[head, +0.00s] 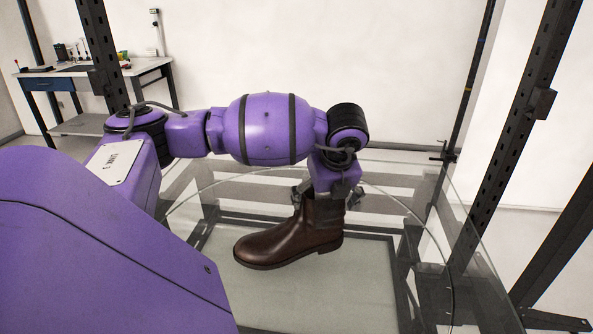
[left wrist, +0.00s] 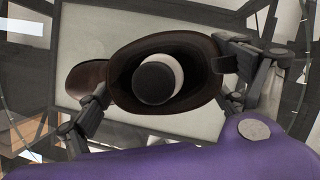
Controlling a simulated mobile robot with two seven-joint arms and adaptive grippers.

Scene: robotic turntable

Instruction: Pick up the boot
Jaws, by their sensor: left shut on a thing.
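A dark brown ankle boot (head: 290,238) is upright below my left gripper in the head view, its toe pointing left. My left gripper (head: 326,200) comes down from above and is shut on the boot's shaft near the top. In the left wrist view the boot's opening (left wrist: 205,88) faces the camera, with a black and white round thing inside it. The left gripper's fingers (left wrist: 168,90) are on both sides of the opening. Whether the sole touches the surface below is hard to tell. My right gripper is not in view.
A clear glass turntable (head: 400,215) lies around and under the boot, with a grey panel (head: 330,290) below. Dark perforated posts (head: 520,130) stand at the right. A table with small items (head: 95,75) stands at the back left.

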